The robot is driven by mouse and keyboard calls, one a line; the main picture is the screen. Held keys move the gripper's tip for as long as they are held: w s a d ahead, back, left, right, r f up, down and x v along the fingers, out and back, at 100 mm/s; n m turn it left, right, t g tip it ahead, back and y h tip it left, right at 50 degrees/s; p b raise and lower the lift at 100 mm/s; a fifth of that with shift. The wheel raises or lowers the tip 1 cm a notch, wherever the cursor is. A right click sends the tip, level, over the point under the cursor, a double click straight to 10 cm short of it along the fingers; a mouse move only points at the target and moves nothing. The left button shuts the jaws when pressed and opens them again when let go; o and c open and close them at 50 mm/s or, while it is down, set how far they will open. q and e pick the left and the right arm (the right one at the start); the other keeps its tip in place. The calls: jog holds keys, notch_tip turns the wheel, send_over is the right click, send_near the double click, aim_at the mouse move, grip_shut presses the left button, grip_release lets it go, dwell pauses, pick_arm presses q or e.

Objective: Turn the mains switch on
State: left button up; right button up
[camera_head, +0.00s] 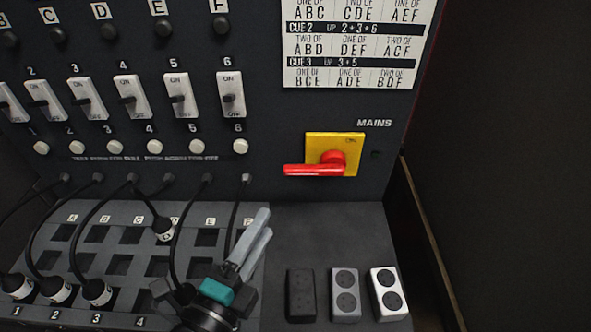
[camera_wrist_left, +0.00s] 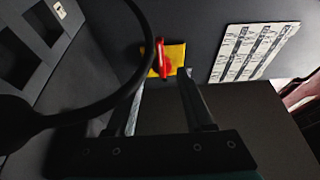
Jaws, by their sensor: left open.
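The mains switch is a red rotary handle (camera_head: 318,169) on a yellow plate (camera_head: 345,141) on the dark upright panel, under the word MAINS. The handle lies level, its long end pointing left; an ON mark shows faintly near the plate's top. In the left wrist view the red handle (camera_wrist_left: 161,58) and yellow plate (camera_wrist_left: 177,54) appear beyond the fingers. My left gripper (camera_head: 264,223) is open and empty, below and left of the handle and apart from it. Its two fingers also show in the left wrist view (camera_wrist_left: 161,80). My right gripper is not in view.
Black cables (camera_head: 175,240) hang left of my left gripper, and one crosses close in the wrist view (camera_wrist_left: 130,80). Several rocker switches (camera_head: 231,94) line the panel. Three socket blocks (camera_head: 345,295) sit on the desk at right.

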pick_arm(q)
send_near(294, 174)
jog(key=w, duration=0.2)
jog(key=x, duration=0.6)
jog(key=shift+d, duration=0.45)
jog(key=shift+w+d, duration=0.25)
jog(key=shift+w, duration=0.3)
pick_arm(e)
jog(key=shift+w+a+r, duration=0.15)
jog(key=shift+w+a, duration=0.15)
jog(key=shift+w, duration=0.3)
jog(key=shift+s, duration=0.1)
pick_arm(q)
grip_shut()
